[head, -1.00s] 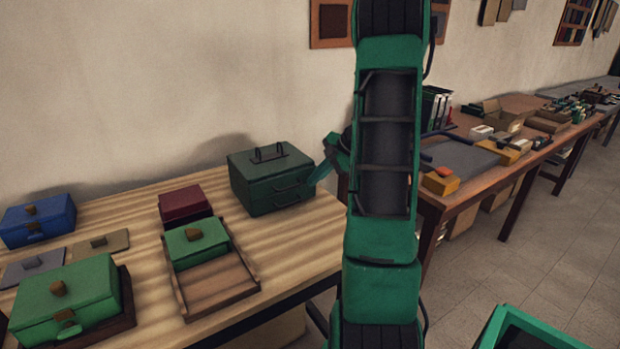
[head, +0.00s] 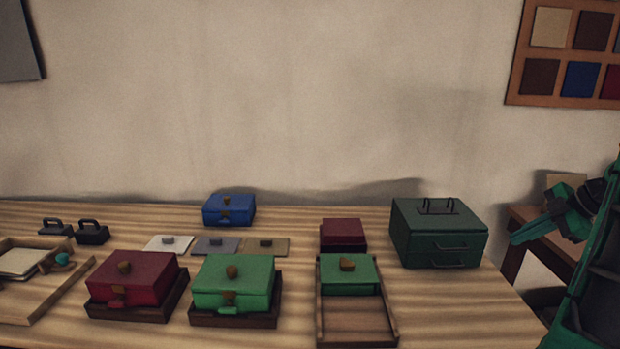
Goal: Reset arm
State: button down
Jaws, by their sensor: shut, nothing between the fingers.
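My arm (head: 597,285) is green and stands at the right edge of the head view, partly cut off by the frame. My gripper (head: 523,233) sticks out from it to the left, its fingers close together and empty. It is in the air, to the right of the dark green drawer box (head: 439,232) and apart from it in the picture.
The striped wooden table (head: 440,310) holds a blue box (head: 229,210), a red box (head: 133,281), a green box (head: 234,281) and a smaller green box (head: 348,274) in a wooden tray (head: 357,322). A brown table (head: 540,233) stands behind my gripper.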

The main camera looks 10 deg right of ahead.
jog(key=s+a+m+g+h, duration=0.1)
jog(key=s+a+m+g, duration=0.3)
jog(key=a+m, duration=0.85)
jog(key=s+a+f+m+g+h, duration=0.1)
jog(key=s+a+m, duration=0.3)
jog(key=s+a, duration=0.2)
jog(key=s+a+f+m+g+h, duration=0.1)
jog(key=s+a+m, duration=0.3)
jog(key=s, duration=0.7)
jog(key=a, duration=0.2)
jog(key=shift+a+f, duration=0.15)
jog(key=shift+a, duration=0.2)
